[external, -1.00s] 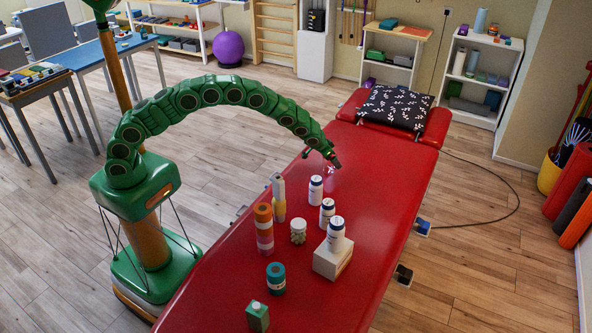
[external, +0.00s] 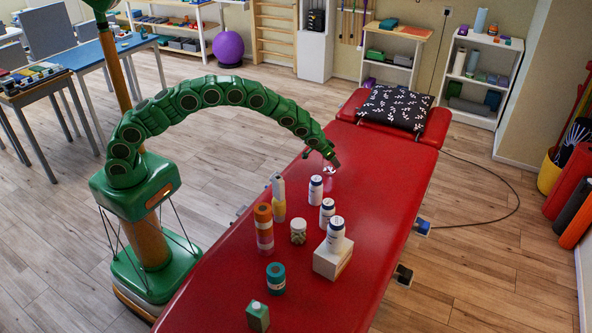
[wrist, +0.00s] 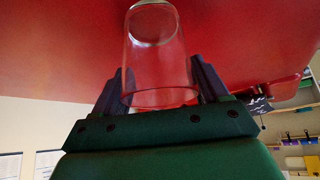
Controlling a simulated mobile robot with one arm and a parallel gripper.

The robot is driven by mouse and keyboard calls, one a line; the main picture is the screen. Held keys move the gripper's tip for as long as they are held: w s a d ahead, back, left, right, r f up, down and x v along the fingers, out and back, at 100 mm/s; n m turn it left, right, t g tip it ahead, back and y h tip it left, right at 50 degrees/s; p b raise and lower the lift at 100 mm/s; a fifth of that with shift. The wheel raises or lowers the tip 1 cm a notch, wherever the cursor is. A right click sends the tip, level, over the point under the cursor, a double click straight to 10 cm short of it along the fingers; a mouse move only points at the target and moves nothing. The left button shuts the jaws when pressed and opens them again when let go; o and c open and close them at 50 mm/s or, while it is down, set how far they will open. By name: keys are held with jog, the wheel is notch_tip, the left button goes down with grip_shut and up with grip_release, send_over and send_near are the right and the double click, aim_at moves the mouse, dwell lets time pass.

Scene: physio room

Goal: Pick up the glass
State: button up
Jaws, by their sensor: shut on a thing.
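The clear glass (wrist: 157,60) is between the two dark fingers of my gripper (wrist: 160,88) in the wrist view, with a finger against each side. My gripper is shut on it. In the external view my gripper (external: 331,164) is over the middle of the red treatment table (external: 385,185), beyond the white bottles. The glass is small and faint there, just below the fingers. I cannot tell whether its base touches the table.
White bottles with dark caps (external: 316,188) stand close in front of my gripper, one on a pale block (external: 331,260). An orange bottle (external: 264,228), a jar (external: 298,232) and a teal roll (external: 276,278) stand nearer. A patterned pillow (external: 396,107) lies at the far end. The table's right side is clear.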

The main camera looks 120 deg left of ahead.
jog(key=shift+r, duration=0.55)
notch_tip(320, 180, up, 2)
jog(key=shift+r, duration=0.15)
jog(key=s+d+r, duration=0.9)
jog(key=s, duration=0.1)
jog(key=shift+s+d+r, duration=0.15)
jog(key=shift+d+r, duration=0.1)
